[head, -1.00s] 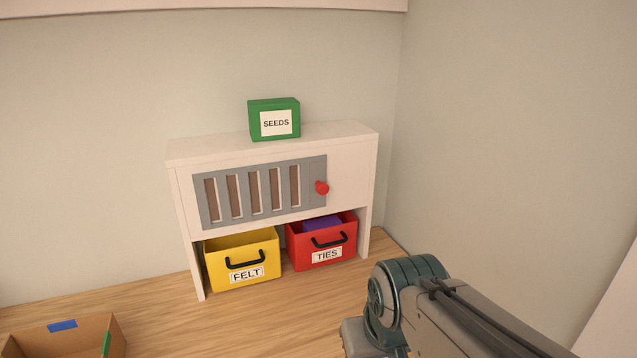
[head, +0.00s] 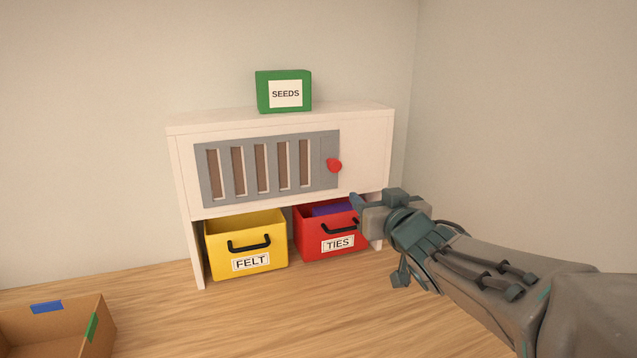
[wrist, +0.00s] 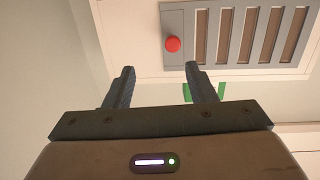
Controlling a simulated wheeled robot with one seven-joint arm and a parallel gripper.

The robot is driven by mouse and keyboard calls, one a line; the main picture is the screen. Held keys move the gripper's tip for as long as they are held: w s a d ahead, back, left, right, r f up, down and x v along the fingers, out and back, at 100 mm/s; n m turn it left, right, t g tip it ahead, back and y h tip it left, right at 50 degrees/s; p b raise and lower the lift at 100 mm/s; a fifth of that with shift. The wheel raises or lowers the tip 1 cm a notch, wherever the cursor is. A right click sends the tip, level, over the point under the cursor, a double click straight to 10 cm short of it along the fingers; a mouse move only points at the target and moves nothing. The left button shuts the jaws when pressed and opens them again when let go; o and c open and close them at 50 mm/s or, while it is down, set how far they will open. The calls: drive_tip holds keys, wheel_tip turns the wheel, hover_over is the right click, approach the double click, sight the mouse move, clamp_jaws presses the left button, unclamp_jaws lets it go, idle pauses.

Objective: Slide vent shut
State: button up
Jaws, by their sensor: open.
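The vent (head: 270,170) is a grey slotted panel on the white cabinet's front, with brown showing through its slots. Its red knob (head: 334,166) is at the right end. The wrist view shows the vent (wrist: 249,35) and knob (wrist: 173,44) upside down, with the knob left of the slots. My gripper (head: 357,205) is in front of the cabinet's right side, lower than the knob and to its right. In the wrist view its two fingers (wrist: 160,70) are apart with nothing between them; the knob lies beyond them, untouched.
A green SEEDS box (head: 285,92) stands on the cabinet (head: 365,150). Below the vent are a yellow FELT bin (head: 225,228) and a red TIES bin (head: 315,240), partly behind my gripper. A cardboard box (head: 60,335) is at lower left. The wall is close on the right.

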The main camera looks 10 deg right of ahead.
sight(336, 167)
drive_tip(key=shift+n+t+y, duration=0.3)
drive_tip(key=shift+n+y, duration=0.1)
drive_tip(key=shift+y, duration=0.4)
drive_tip(key=w+a, duration=0.1)
drive_tip(key=w, duration=0.3)
drive_tip(key=w+a, duration=0.1)
drive_tip(key=w, duration=0.4)
drive_tip(key=w+a, duration=0.1)
drive_tip(key=w, duration=0.4)
drive_tip(key=shift+a+r+p, duration=0.3)
drive_tip(key=shift+a, duration=0.1)
